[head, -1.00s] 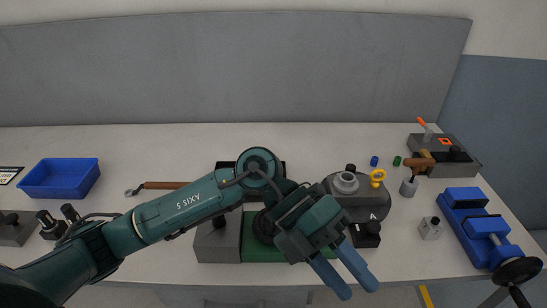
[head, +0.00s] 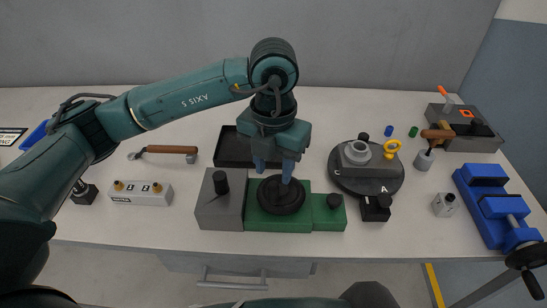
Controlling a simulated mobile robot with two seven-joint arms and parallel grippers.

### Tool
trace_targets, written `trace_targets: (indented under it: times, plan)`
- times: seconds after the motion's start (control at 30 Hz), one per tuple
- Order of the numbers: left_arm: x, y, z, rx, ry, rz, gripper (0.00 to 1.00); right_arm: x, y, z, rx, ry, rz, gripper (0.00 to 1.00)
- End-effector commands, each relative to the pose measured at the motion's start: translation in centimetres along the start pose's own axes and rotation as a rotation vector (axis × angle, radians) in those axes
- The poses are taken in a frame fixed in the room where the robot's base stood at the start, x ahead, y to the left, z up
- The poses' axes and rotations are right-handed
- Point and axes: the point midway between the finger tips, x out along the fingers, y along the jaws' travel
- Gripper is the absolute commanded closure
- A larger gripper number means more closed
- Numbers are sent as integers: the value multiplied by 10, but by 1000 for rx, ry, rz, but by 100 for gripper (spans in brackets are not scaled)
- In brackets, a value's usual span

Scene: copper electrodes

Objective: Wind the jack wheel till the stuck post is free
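A black round wheel (head: 281,197) lies flat on a green block (head: 325,220) near the middle of the bench; I take it for the jack wheel. A grey block (head: 220,212) with a black knob adjoins its left side. My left gripper (head: 273,170) points down at the wheel's far part, its two blue fingers apart with nothing seen between them. I cannot tell whether the fingertips touch the wheel. I cannot tell which part is the stuck post. My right gripper is out of view.
A dark round base marked A (head: 350,185) with a grey collar and yellow ring stands right. A black tray (head: 230,150) lies behind the wheel. A wooden-handled tool (head: 170,149) and grey terminal block (head: 140,198) lie left. A blue vise (head: 492,205) stands far right.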

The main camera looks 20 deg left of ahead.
Motion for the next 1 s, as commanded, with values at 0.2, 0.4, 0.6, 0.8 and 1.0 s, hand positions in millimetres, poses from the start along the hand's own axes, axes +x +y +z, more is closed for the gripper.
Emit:
trace_targets:
  times: [0.2,0.4,0.6,0.8,1.0]
  plan:
    - [31,0,0,0,2,-2,62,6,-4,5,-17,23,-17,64]
    - [42,0,0,-1,0,-1,62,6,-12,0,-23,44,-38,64]
    - [45,0,0,0,0,-1,62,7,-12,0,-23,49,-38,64]
    - [49,0,0,0,0,-2,62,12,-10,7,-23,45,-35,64]
    - [49,0,0,0,0,-2,62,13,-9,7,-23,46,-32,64]
